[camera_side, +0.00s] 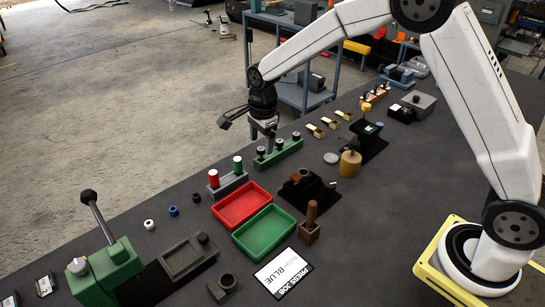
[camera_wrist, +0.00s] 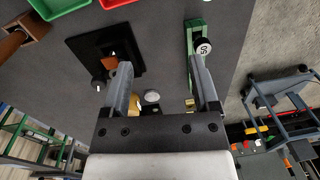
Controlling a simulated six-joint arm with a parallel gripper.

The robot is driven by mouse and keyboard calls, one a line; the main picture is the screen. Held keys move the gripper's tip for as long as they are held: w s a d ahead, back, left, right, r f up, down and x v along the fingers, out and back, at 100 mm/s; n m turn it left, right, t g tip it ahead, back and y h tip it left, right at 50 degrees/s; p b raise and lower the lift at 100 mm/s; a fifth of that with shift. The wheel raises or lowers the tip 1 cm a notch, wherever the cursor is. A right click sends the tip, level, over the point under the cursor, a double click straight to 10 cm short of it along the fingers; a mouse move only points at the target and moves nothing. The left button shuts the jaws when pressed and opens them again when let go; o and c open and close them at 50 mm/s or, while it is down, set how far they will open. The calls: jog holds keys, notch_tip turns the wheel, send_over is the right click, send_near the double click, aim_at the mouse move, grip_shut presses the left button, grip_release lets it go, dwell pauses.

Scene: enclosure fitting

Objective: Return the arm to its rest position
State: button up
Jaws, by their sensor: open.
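My gripper (camera_side: 264,130) hangs from my white arm above the far edge of the dark table, over or just behind a green block with several round-topped pegs (camera_side: 279,152). In the wrist view my gripper (camera_wrist: 160,64) has its two grey fingers spread wide apart with nothing between them. The green block (camera_wrist: 194,38) lies beyond the right finger there, with a round numbered top (camera_wrist: 203,47) close to that fingertip. I cannot tell whether they touch.
A red tray (camera_side: 243,206) and a green tray (camera_side: 266,232) lie mid-table. A green lever press (camera_side: 105,268) stands front left. A wooden cylinder (camera_side: 350,164) stands right of the gripper. A blue-framed cart (camera_side: 305,97) is behind the table.

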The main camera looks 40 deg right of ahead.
jog(key=s+d+n+t, duration=0.1)
jog(key=s+d+n, duration=0.1)
jog(key=s+n, duration=0.7)
jog(key=s+d+n, duration=0.3)
jog(key=s+n, duration=0.6)
jog(key=s, duration=0.4)
jog(key=shift+s+r+n+t, duration=0.3)
jog(key=shift+s+n+t, duration=0.1)
